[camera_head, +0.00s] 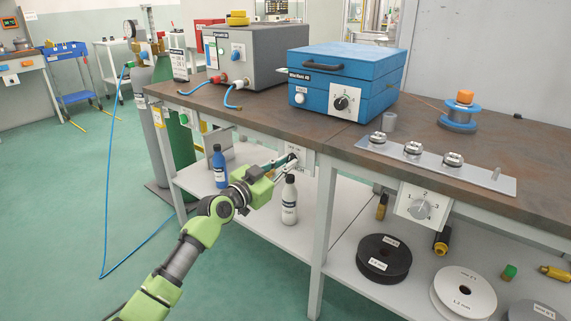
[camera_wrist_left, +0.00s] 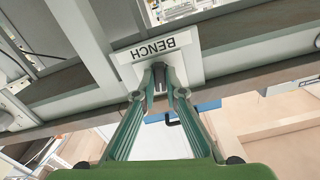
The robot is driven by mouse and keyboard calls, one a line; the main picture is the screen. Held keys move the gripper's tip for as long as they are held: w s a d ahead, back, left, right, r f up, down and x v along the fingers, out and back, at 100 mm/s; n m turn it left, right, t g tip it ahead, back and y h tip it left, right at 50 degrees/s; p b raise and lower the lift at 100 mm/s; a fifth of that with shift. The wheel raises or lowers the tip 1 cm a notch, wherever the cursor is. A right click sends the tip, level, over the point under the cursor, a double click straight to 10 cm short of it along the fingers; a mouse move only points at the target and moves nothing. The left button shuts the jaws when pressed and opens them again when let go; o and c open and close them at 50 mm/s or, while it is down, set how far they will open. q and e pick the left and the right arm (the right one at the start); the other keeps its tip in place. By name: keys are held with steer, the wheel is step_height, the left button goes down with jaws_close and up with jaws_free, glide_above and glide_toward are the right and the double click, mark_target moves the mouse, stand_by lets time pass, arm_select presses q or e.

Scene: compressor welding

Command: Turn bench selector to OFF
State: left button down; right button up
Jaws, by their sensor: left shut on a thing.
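The bench selector is a white plate (camera_head: 307,163) with a dark knob, on the front edge of the bench, left of the middle leg. In the left wrist view its plate (camera_wrist_left: 161,47) reads BENCH, upside down. My left gripper (camera_head: 289,160) reaches it from the left, below the bench top. In the left wrist view the green fingers of my left gripper (camera_wrist_left: 160,82) are closed around the dark knob (camera_wrist_left: 158,72). The fingers cover most of the knob, so its pointing direction and any OFF mark cannot be read. My right gripper is not in view.
A white bottle (camera_head: 289,200) and a blue bottle (camera_head: 220,167) stand on the lower shelf near my left arm. A second selector (camera_head: 421,207) numbered plate is further right. A blue box (camera_head: 345,80) and a grey unit (camera_head: 258,57) stand on the bench top (camera_head: 290,118).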

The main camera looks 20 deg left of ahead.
arm_select(q)
steer(key=n+p, duration=0.1)
steer(key=n, duration=0.7)
steer(key=shift+p, duration=0.3)
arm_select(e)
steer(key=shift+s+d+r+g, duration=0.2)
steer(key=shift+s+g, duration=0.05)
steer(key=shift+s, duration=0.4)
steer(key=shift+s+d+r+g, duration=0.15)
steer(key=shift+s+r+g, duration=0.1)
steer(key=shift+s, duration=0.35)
arm_select(q)
steer(key=shift+n, duration=0.4)
steer(key=c, duration=2.1)
jaws_free()
steer(key=v, duration=1.2)
